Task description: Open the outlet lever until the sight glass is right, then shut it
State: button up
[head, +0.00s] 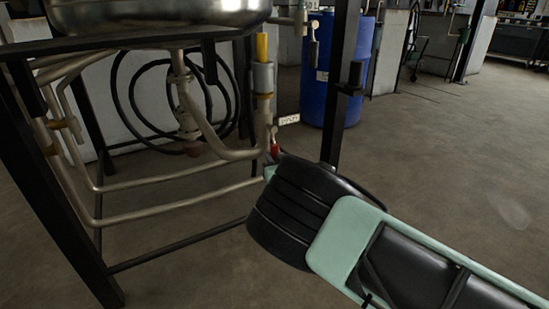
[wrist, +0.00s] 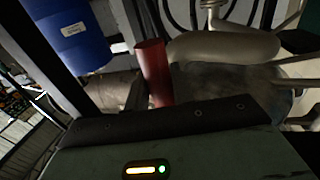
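The red outlet lever (head: 275,151) shows small in the head view, low on the upright pipe beside the frame post. In the wrist view the red lever (wrist: 152,72) stands nearly upright just beyond my gripper's dark edge, its lower end hidden. What looks like the sight glass (head: 262,47) is an upright yellow tube above a grey collar; its level is too small to read. My gripper (head: 270,173) is close below the lever, its fingers mostly hidden behind my wrist. I cannot tell whether it touches the lever or how far its fingers are apart.
A steel vessel (head: 165,14) sits above pale pipes (head: 180,207) inside a dark frame. A frame post (head: 341,85) stands right of the lever. A blue drum (head: 338,72) stands behind it. Open floor (head: 460,150) lies to the right.

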grip_shut()
jog(key=shift+a, duration=0.1)
jog(key=s+a+r+m+g+y+p, duration=0.1)
jog(key=s+a+r+m+p, duration=0.1)
jog(key=m, duration=0.6)
jog(key=s+a+r+m+g+p, duration=0.2)
jog(key=s+a+r+m+p, duration=0.1)
jog(key=a+r+m+p, duration=0.2)
jog(key=shift+a+r+m+g+y+p, duration=0.15)
jog(key=shift+r+m+g+y+p, duration=0.2)
jog(key=shift+r+m+p, duration=0.85)
jog(key=shift+f+m+b, duration=0.1)
jog(key=shift+m+b, duration=0.2)
jog(key=shift+b, duration=0.1)
jog(key=o, duration=0.8)
grip_release()
